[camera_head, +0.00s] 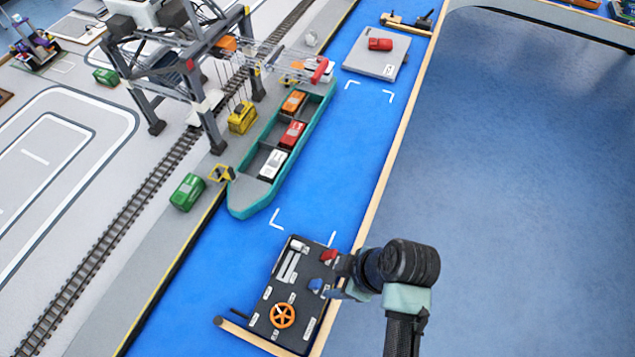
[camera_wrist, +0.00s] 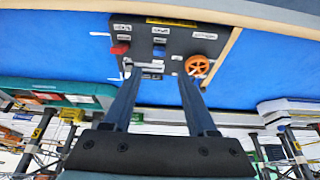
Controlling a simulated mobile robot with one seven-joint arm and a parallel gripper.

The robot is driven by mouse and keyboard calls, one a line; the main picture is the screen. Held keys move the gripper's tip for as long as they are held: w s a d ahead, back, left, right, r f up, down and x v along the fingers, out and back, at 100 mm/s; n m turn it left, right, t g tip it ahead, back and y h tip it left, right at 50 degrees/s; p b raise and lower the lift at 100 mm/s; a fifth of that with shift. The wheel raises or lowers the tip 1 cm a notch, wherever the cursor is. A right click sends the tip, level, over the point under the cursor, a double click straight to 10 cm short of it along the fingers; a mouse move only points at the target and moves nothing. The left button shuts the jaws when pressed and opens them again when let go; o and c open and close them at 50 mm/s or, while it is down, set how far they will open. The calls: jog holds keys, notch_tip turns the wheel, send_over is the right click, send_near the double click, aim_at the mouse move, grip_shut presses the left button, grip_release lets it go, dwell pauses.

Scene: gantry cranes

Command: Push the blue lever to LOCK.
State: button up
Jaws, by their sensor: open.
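The dark control panel (camera_head: 268,290) stands at the lower middle of the head view and at the top of the wrist view (camera_wrist: 175,40). Its blue lever (camera_head: 316,285) is at the panel's right side, just left of my gripper (camera_head: 337,285). In the wrist view the blue lever (camera_wrist: 158,51) lies ahead of and between my fingers. My gripper (camera_wrist: 160,76) is open and empty, its fingers apart. I cannot tell whether a finger touches the lever. The small label marking LOCK is not readable.
A red lever (camera_head: 329,256) is close behind the blue one. An orange handwheel (camera_head: 282,315) is on the panel's near part. A wooden rail (camera_head: 385,160) runs past the panel's right side. A teal ship (camera_head: 250,195) lies beyond; the floor to the right is clear.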

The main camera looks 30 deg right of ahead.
aim_at(318, 283)
jog(key=x, duration=1)
jog(key=shift+w+a+f, duration=0.1)
jog(key=shift+f, duration=0.25)
grip_shut()
